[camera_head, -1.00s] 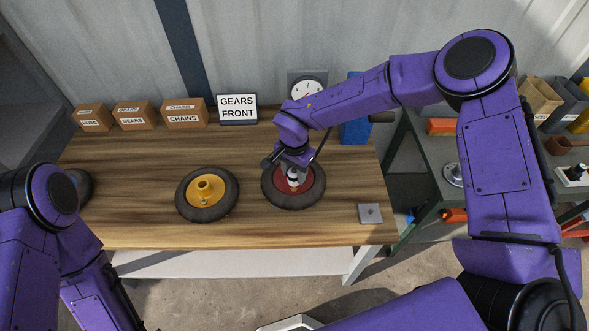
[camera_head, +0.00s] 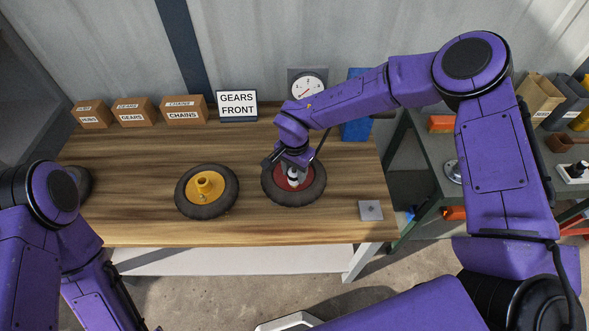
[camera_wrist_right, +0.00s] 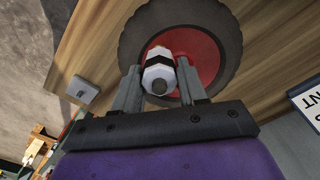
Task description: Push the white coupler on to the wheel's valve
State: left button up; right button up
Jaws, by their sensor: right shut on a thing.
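The white coupler (camera_wrist_right: 159,77), with a black band, is between the fingers of my right gripper (camera_wrist_right: 160,88) in the right wrist view. In the head view the right gripper (camera_head: 293,160) is over the red hub of a black-tyred wheel (camera_head: 315,192) on the bench, with the coupler (camera_head: 294,172) pointing down at the hub. The wheel also shows in the right wrist view (camera_wrist_right: 222,42). The valve is hidden, so I cannot tell whether the coupler touches it. My left arm is at the lower left, and its gripper is out of view.
A second wheel with a yellow hub (camera_head: 204,184) lies to the left on the wooden bench (camera_head: 130,215). A round gauge (camera_head: 307,86) stands behind, beside a sign (camera_head: 237,104) and cardboard boxes (camera_head: 183,111). A small grey plate (camera_head: 370,210) lies at the right front.

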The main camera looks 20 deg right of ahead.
jog(key=shift+s+f+b, duration=0.1)
jog(key=shift+f+b, duration=0.2)
jog(key=shift+f, duration=0.45)
jog(key=shift+r, duration=0.1)
jog(key=shift+r+p, duration=0.6)
jog(key=shift+p, duration=0.3)
jog(key=shift+r+p, duration=0.9)
jog(key=shift+f+b, duration=0.8)
jog(key=shift+f, duration=0.7)
jog(key=shift+f, duration=0.1)
